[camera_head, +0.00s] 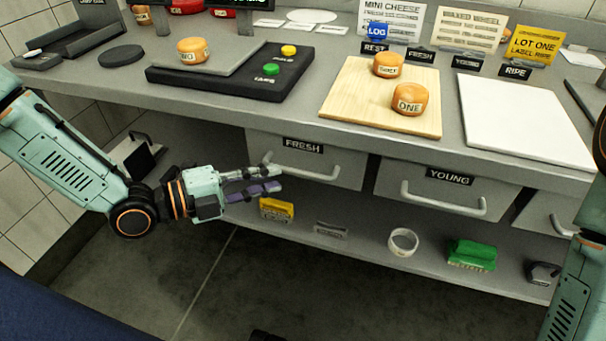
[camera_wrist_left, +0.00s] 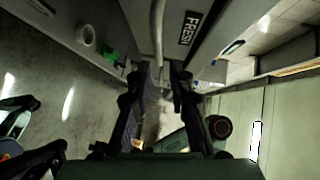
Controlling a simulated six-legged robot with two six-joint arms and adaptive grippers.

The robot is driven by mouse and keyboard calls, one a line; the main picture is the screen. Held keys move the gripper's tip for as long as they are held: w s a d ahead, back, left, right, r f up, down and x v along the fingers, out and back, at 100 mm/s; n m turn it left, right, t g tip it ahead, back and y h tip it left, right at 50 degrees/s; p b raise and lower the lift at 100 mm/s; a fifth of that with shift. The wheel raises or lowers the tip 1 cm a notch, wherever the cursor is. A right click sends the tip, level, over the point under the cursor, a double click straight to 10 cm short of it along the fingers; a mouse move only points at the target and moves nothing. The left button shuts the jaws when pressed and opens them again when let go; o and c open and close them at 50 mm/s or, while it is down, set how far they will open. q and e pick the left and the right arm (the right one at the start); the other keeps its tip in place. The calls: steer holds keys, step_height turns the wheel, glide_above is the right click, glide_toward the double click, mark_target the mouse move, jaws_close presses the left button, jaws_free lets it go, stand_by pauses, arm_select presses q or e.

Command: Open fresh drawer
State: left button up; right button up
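The fresh drawer (camera_head: 345,168) is a grey front under the counter with a black FRESH label (camera_head: 303,146) and a pale bar handle (camera_head: 318,178). It looks shut, level with its neighbour. My left gripper (camera_head: 272,179) is at the left end of this handle, its fingers pointing right and a little apart. In the left wrist view, the handle (camera_wrist_left: 157,35) runs down toward the gap between the two open fingers (camera_wrist_left: 160,72). I cannot tell whether they touch it. My right gripper is out of view; only part of the right arm shows at the right edge.
The young drawer (camera_head: 442,188) is to the right, its front shut. A lower shelf holds a yellow box (camera_head: 276,209), a white ring (camera_head: 403,241) and a green pack (camera_head: 472,254). Cheese wheels, boards and signs cover the counter above.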

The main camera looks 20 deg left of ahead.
mark_target(294, 172)
arm_select(q)
steer(key=b+x, duration=0.4)
steer(key=x, duration=0.3)
steer(key=shift+w+a+f, duration=0.15)
steer(key=shift+w, duration=0.1)
steer(key=shift+w, duration=0.15)
steer(key=shift+c, duration=0.3)
jaws_close()
